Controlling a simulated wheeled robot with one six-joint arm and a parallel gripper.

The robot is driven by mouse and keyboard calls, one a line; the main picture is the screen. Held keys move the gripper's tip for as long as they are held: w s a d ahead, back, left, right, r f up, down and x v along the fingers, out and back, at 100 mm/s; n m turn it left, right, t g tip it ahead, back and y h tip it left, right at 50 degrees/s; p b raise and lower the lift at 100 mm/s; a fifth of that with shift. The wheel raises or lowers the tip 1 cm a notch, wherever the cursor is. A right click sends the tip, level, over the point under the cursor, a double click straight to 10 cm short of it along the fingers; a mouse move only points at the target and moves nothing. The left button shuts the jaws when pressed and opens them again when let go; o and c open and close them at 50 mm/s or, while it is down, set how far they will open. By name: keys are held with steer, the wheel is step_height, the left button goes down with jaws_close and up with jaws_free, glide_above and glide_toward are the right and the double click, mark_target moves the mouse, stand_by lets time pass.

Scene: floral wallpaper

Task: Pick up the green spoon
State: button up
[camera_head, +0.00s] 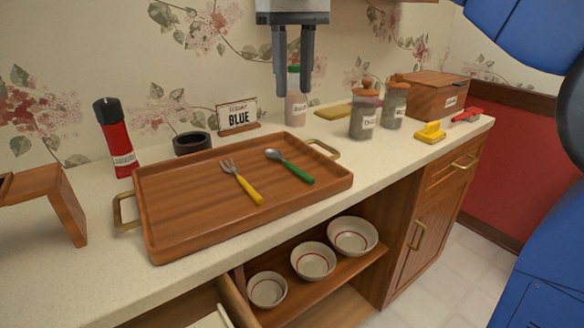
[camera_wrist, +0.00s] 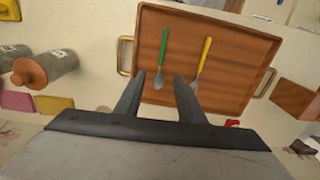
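The green spoon (camera_head: 291,167) has a green handle and a metal bowl. It lies in a wooden tray (camera_head: 180,228) on the counter, to the right of a yellow-handled fork (camera_head: 242,182). In the wrist view the green spoon (camera_wrist: 162,58) lies left of the yellow fork (camera_wrist: 203,61), inside the tray (camera_wrist: 262,48). My gripper (camera_head: 294,92) hangs above the counter over the back of the tray, well clear of the spoon. Its two fingers are apart with nothing between them. In the wrist view the gripper's fingertips (camera_wrist: 159,78) appear near the spoon's bowl end.
A red bottle (camera_head: 115,140), a black bowl (camera_head: 192,143) and a sign (camera_head: 238,116) stand behind the tray. Spice jars (camera_head: 365,112), a yellow object (camera_head: 430,132) and a wooden box (camera_head: 430,95) stand to the right. Bowls (camera_head: 313,261) sit on the shelf below.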

glide_above(292, 164)
step_height(292, 164, down, 12)
steer(key=shift+w+a+r, duration=0.1)
steer(key=shift+w+r, duration=0.05)
steer(key=shift+f, duration=2.7)
jaws_close()
